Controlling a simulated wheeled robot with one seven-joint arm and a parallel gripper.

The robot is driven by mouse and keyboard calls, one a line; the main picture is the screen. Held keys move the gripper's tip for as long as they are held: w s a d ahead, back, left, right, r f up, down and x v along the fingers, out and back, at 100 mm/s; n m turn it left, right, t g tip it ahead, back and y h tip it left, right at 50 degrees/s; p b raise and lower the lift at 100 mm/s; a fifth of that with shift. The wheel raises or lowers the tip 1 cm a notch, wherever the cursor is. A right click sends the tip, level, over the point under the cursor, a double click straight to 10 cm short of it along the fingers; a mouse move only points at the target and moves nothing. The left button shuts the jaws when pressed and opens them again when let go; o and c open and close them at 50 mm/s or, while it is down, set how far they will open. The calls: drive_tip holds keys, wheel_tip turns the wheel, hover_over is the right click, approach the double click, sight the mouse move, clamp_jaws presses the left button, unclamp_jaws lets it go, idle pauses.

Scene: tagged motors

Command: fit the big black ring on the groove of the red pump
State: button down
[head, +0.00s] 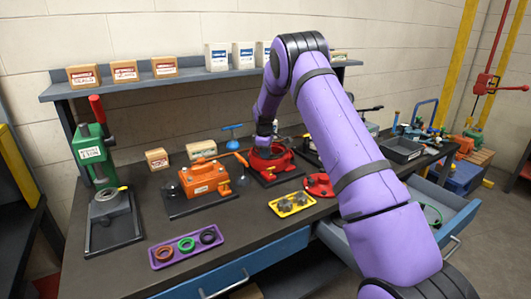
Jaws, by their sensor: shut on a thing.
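The red pump (283,166) sits open on a dark base plate at the middle of the bench in the head view. My gripper (264,149) points down over its opening, at or just above the rim. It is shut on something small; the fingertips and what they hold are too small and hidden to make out. A black ring (208,237) lies at the right end of the purple tray (158,264), beside a green ring (186,244) and a brown ring (164,253). I cannot see the pump's groove.
A red flanged part (320,185) and a yellow tray (272,210) with metal parts lie in front of the pump. An orange pump (207,180) with a lever stands to its left, a green press (92,155) farther left. My arm covers the right middle. An open drawer (456,214) is at right.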

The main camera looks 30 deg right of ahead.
drive_tip(key=shift+f, duration=0.3)
drive_tip(key=shift+r, duration=0.2)
idle(0.3)
idle(0.5)
drive_tip(key=c, duration=0.6)
unclamp_jaws()
drive_tip(key=shift+r, duration=0.65)
idle(0.8)
drive_tip(key=shift+r, duration=2.95)
drive_tip(key=shift+r, duration=0.15)
drive_tip(key=r, duration=0.7)
drive_tip(key=s+a+r, duration=0.1)
drive_tip(key=r, duration=0.2)
drive_tip(key=shift+r, duration=0.2)
